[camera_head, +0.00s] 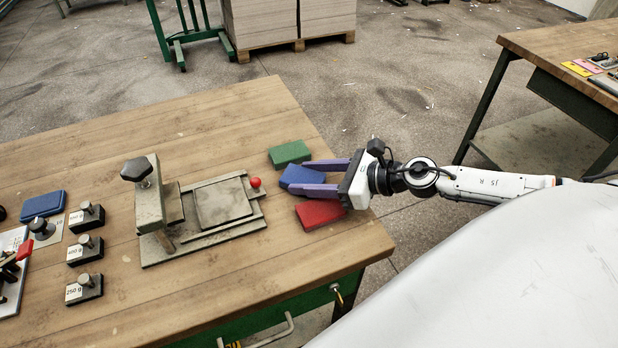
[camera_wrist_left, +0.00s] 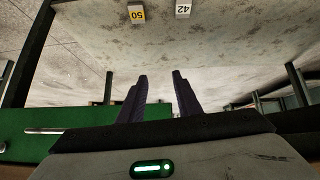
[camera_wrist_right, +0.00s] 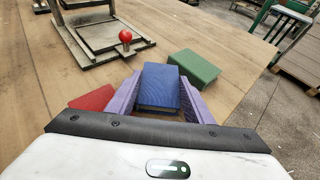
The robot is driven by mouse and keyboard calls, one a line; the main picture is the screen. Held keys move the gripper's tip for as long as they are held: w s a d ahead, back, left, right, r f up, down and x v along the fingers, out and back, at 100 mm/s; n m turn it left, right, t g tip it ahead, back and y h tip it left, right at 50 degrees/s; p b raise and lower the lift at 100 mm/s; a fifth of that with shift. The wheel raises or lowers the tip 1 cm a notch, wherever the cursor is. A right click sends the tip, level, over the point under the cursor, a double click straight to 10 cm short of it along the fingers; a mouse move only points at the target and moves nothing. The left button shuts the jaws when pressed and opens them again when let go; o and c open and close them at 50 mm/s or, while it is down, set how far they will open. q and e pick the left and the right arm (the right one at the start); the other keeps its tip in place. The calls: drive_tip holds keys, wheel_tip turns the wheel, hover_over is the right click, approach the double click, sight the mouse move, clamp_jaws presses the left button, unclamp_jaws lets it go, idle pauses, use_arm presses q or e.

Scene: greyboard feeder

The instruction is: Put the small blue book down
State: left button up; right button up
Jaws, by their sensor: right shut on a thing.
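The small blue book (camera_head: 300,176) is at the right part of the wooden table, between a green book (camera_head: 289,153) and a red book (camera_head: 319,213). My right gripper (camera_head: 301,177) is shut on it, with a purple finger along each side. In the right wrist view the blue book (camera_wrist_right: 159,87) lies between the fingers, at or just above the tabletop; I cannot tell whether it touches. My left gripper (camera_wrist_left: 160,76) shows only in the left wrist view, fingers apart with nothing between them.
A metal fixture with a red knob (camera_head: 255,183) stands left of the books. Several black weights (camera_head: 85,248) and a blue case (camera_head: 43,204) are farther left. The table (camera_head: 300,268) has bare wood in front of the fixture. A second table (camera_head: 560,45) stands at the right.

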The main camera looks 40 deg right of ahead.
drive_tip(key=shift+f, duration=0.1)
drive_tip(key=shift+f, duration=0.15)
drive_tip(key=o, duration=1)
drive_tip(key=shift+o, duration=0.2)
drive_tip(key=shift+r, duration=0.25)
drive_tip(key=shift+s+d, duration=0.2)
drive_tip(key=shift+s, duration=0.1)
drive_tip(key=p+v, duration=0.1)
drive_tip(key=v, duration=1)
drive_tip(key=shift+s+r, duration=0.1)
drive_tip(key=shift+r, duration=0.15)
